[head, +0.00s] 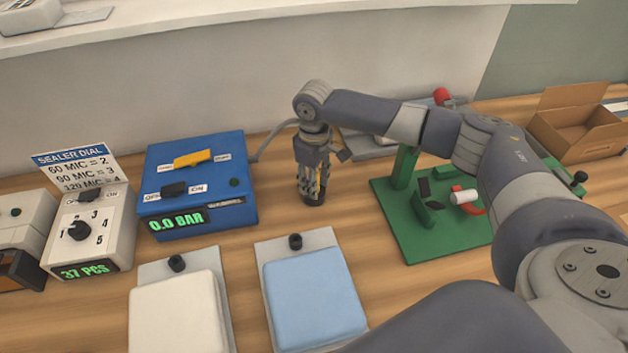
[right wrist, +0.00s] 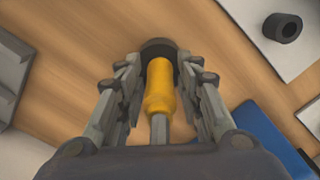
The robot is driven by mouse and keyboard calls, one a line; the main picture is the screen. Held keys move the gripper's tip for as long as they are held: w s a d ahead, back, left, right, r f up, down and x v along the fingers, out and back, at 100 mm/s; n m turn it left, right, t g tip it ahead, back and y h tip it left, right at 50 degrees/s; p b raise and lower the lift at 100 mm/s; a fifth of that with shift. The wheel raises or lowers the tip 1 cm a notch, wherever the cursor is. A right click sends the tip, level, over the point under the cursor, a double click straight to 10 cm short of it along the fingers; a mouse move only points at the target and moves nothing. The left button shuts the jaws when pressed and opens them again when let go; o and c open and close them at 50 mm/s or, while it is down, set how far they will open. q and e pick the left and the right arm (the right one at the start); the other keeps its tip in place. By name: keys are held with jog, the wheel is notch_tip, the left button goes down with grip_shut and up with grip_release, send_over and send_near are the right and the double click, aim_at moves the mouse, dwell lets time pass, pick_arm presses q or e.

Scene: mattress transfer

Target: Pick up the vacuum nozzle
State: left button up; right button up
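The vacuum nozzle has a yellow body (right wrist: 159,88) and a round black cup at its far end. In the head view it (head: 313,190) shows partly, between the fingers of my right gripper, with its black end low at the table. My right gripper (head: 313,186) points down behind the pads, to the right of the blue box. In the right wrist view its two fingers (right wrist: 158,62) stand on either side of the nozzle, with narrow gaps beside the yellow body. They look open around it. My left gripper is not in view.
A blue box (head: 225,210) reading 0.0 BAR and a sealer dial box (head: 108,228) stand left. A white pad (head: 180,312) and a light blue pad (head: 313,297) lie in front. A green fixture (head: 422,240) is right, an open carton (head: 575,130) farther right.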

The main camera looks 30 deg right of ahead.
grip_shut()
jog(key=shift+r, duration=0.15)
